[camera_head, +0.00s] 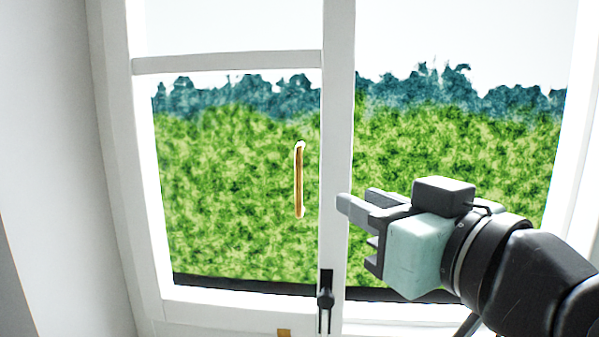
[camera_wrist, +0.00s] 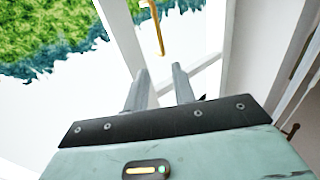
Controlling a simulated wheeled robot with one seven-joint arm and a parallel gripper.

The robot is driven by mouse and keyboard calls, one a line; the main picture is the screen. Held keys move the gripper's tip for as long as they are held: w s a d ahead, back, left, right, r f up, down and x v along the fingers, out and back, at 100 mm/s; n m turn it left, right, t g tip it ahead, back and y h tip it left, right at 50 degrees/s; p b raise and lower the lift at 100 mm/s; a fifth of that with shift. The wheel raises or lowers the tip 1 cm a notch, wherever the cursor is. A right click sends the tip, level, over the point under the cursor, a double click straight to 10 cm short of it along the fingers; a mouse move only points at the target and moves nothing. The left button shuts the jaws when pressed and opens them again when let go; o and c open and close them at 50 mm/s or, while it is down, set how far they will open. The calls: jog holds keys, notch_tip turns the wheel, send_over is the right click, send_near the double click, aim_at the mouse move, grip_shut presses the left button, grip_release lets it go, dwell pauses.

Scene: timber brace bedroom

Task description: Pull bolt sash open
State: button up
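The sash (camera_head: 225,64) is a white-framed window pane at the left, and it looks closed against the upright beside it. A slim gold pull handle (camera_head: 299,180) stands upright near its right edge. A dark bolt (camera_head: 325,297) sits low on the upright below the handle. My gripper (camera_head: 358,221) is to the right of the handle, above the bolt, touching neither as far as I can tell. In the wrist view, its two fingers (camera_wrist: 160,70) are apart with nothing between them, and the gold handle (camera_wrist: 157,30) is beyond the tips.
A second glazed pane (camera_head: 460,150) lies to the right, behind my arm. A white wall (camera_head: 45,140) stands at the far left. A small tan block (camera_head: 284,332) shows at the bottom edge. The space left of my gripper, before the glass, is clear.

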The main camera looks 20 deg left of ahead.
aim_at(300, 174)
jog(key=p+x, duration=0.6)
jog(key=x, duration=1)
jog(key=shift+a, duration=0.1)
grip_shut()
